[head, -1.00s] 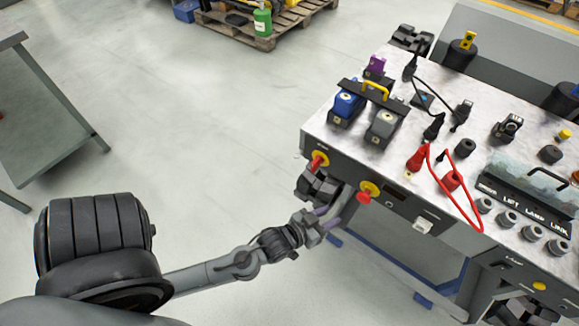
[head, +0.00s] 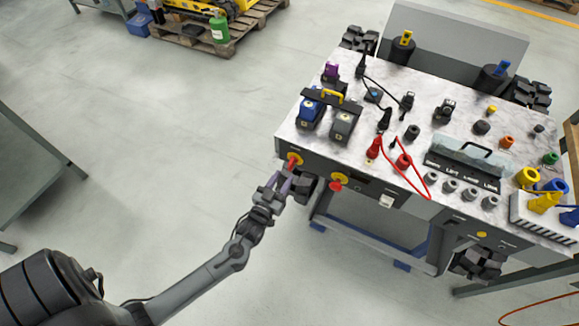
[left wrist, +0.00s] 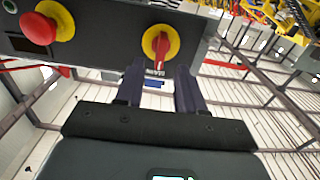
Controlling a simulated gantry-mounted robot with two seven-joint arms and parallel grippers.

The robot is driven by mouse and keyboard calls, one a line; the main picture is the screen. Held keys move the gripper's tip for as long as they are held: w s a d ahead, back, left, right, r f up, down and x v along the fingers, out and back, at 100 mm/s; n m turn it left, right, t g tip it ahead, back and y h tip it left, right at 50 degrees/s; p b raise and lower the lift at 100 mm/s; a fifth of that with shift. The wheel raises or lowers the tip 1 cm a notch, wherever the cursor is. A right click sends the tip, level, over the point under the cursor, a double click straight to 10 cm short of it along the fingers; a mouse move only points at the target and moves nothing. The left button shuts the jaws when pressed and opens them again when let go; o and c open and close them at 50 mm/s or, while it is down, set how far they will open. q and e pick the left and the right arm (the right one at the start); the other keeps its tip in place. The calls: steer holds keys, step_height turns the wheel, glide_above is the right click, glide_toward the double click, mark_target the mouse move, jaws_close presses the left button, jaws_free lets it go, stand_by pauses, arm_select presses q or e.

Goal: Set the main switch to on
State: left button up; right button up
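The main switch (head: 294,160) is a red rotary handle on a yellow disc, on the dark front panel at the left end of the cart. In the left wrist view the switch (left wrist: 161,43) faces me, its handle roughly upright in the picture. A small label below it is unreadable. My left gripper (head: 277,183) is just below and left of the switch in the head view. In the left wrist view its two dark fingers (left wrist: 160,68) are apart, with nothing between them, and the switch shows beyond the gap. Contact is not visible. My right gripper is not in view.
A red mushroom button (head: 337,184) on a yellow disc sits right of the switch, also seen in the left wrist view (left wrist: 40,28). The cart top (head: 330,80) carries cables, plugs and blocks. A grey table (head: 35,160) stands left. Open floor lies between.

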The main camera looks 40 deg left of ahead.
mark_target(289, 167)
arm_select(q)
steer(key=b+x, duration=0.1)
steer(key=x, duration=0.5)
steer(key=shift+w+r, duration=0.1)
steer(key=shift+w, duration=0.15)
jaws_close()
